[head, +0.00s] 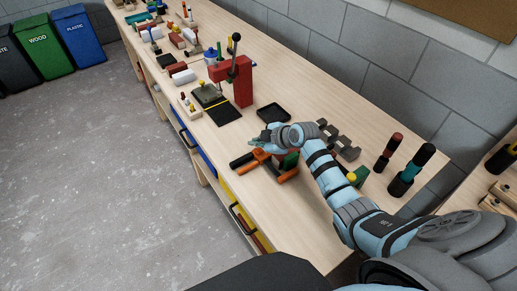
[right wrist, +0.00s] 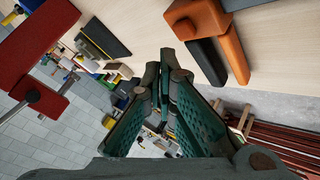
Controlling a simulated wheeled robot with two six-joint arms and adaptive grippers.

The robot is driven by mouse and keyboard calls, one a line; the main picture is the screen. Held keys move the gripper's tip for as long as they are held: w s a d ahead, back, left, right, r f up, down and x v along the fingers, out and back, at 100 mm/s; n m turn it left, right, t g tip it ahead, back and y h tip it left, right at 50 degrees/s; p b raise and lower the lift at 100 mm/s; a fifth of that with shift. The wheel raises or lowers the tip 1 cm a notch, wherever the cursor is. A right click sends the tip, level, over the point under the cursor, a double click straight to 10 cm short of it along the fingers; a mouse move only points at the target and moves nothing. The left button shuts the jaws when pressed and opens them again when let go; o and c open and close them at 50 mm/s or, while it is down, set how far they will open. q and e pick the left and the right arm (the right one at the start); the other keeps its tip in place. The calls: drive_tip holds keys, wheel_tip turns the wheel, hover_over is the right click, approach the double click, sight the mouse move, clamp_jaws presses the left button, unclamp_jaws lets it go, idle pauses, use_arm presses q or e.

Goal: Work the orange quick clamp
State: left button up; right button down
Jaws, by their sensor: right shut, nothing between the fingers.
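The orange quick clamp (head: 262,156) lies on the wooden bench in the head view, with a black handle and an orange handle pointing to the left and front. My right gripper (head: 262,142) is just above and behind it, and my arm covers part of the clamp. In the right wrist view the clamp (right wrist: 205,22) is at the upper right, its two handles side by side. The green fingers of my right gripper (right wrist: 163,72) are shut, empty and apart from the clamp. My left gripper is not in view.
A red press (head: 239,80) with a lever stands farther along the bench (head: 330,90). A black tray (head: 273,112) lies behind the clamp. Grey blocks (head: 345,147) and upright handled tools (head: 402,180) stand to the right. The bench's front edge is close to the clamp handles.

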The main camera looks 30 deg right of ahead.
sight(258, 152)
wheel_tip(258, 152, up, 4)
drive_tip(key=p, duration=0.3)
drive_tip(key=shift+r, duration=0.25)
drive_tip(key=shift+f, duration=0.1)
idle(0.5)
